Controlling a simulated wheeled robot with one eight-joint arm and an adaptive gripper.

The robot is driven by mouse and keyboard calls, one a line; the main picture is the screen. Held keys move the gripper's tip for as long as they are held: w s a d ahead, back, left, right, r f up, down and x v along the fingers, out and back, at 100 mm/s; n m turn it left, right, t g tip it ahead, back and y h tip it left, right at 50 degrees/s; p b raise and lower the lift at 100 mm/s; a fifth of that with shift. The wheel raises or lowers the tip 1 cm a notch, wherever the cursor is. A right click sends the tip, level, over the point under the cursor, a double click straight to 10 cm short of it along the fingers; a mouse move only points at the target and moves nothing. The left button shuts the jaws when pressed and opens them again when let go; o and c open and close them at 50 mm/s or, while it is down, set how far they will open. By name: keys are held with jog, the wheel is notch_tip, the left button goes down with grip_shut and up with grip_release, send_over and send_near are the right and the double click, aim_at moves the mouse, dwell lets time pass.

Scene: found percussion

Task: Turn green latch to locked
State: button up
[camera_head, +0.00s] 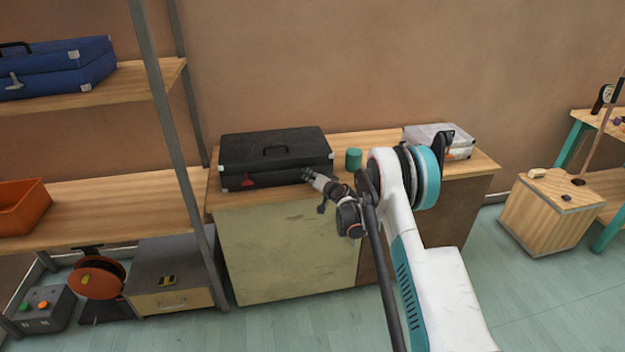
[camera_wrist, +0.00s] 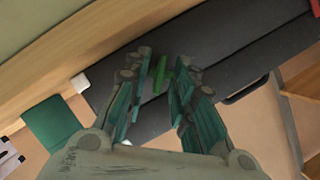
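A black case (camera_head: 275,158) lies closed on the wooden cabinet top. The green latch (camera_wrist: 161,74) shows on its dark side in the wrist view, a small bright green bar. My gripper (camera_wrist: 167,72) is open, its two fingers on either side of the latch; I cannot tell whether either touches it. In the head view my gripper (camera_head: 309,175) is at the case's front right, and the green latch is hidden there. A red latch (camera_head: 249,180) shows at the case's front left.
A teal canister (camera_head: 354,159) stands right of the case, and a clear-lidded box (camera_head: 438,138) is farther right. The cabinet top (camera_head: 385,142) has some bare space between them. A shelf post (camera_head: 178,150) stands left of the case.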

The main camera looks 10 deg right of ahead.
grip_shut()
jog(key=shift+m, duration=0.3)
jog(key=m, duration=0.1)
jog(key=m+y, duration=0.1)
jog(key=shift+d+f+m+t+y, duration=0.15)
jog(key=shift+m+t+y, duration=0.15)
jog(key=shift+m+t, duration=0.1)
jog(key=m, duration=0.2)
jog(key=m+t+y, duration=0.1)
jog(key=m, duration=0.1)
jog(key=shift+f+t, duration=0.15)
jog(key=shift+t, duration=0.15)
jog(key=shift+m+y, duration=0.3)
jog(key=shift+o, duration=1.6)
grip_release()
jog(key=shift+s, duration=0.1)
